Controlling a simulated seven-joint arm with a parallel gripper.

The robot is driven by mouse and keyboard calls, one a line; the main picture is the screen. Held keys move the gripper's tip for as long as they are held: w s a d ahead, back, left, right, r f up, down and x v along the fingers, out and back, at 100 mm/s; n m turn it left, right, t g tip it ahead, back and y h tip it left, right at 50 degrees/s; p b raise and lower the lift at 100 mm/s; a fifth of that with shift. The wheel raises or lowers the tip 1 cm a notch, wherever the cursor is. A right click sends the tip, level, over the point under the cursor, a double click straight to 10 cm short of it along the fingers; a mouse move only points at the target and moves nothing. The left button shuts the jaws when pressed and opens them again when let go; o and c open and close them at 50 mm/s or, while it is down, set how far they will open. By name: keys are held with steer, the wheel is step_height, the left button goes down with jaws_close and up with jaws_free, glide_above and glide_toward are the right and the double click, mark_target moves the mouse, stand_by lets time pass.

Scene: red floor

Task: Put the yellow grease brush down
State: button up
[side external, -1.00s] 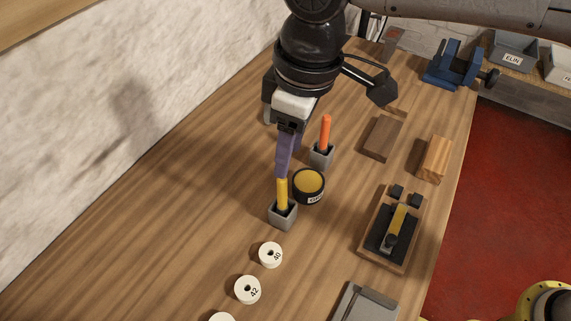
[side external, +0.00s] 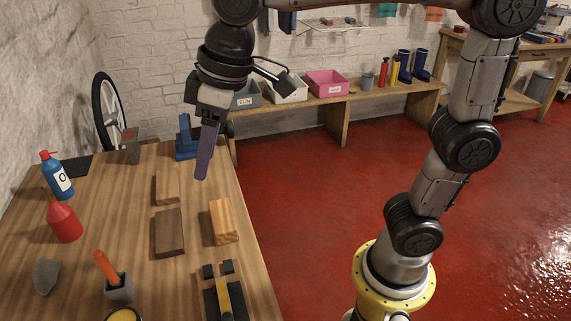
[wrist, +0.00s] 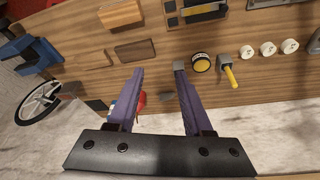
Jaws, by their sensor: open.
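The yellow grease brush (wrist: 231,76) shows in the wrist view, its yellow handle sticking up from a small grey holder on the bench. It is outside the side view. My gripper (side external: 202,176) is raised over the bench's far part, fingers pointing down, well away from the brush. In the wrist view my gripper (wrist: 159,72) has its two purple fingers wide apart with nothing between them. The black tin with a yellow top (wrist: 201,63) stands beside the brush.
An orange-handled brush (side external: 106,267) stands in a grey holder. Wooden blocks (side external: 223,221), a red bottle (side external: 64,221), a blue spray can (side external: 57,177) and a blue vise (side external: 187,141) are on the bench. White numbered rolls (wrist: 268,48) lie past the yellow brush.

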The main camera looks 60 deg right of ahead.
steer(key=s+d+f+m+t, duration=0.1)
steer(key=s+d+f+m, duration=0.1)
steer(key=s+d+f, duration=0.2)
steer(key=s+d+f+m+t+h, duration=0.1)
steer(key=s+d+f+m, duration=0.2)
steer(key=s+d, duration=0.7)
steer(key=shift+s+d+f+h, duration=0.3)
steer(key=shift+s+d+f, duration=0.05)
